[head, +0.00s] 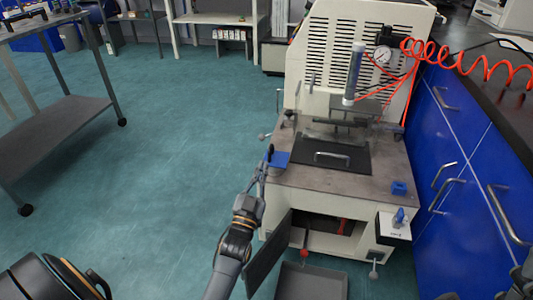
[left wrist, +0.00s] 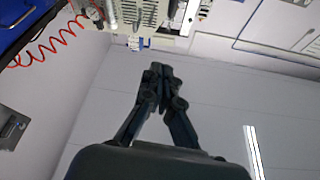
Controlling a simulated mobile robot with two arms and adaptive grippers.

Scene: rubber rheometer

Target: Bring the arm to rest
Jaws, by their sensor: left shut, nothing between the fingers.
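My left arm reaches up from the bottom of the head view. A black plate with a metal handle (head: 332,156) lies on the rheometer's bench. My right gripper is not seen.
The rheometer's lower door (head: 268,256) hangs open beside my arm, with a grey tray (head: 312,284) below. Blue cabinets (head: 452,150) with handles stand at the right. A grey cart (head: 62,132) stands at the left. The green floor between is clear.

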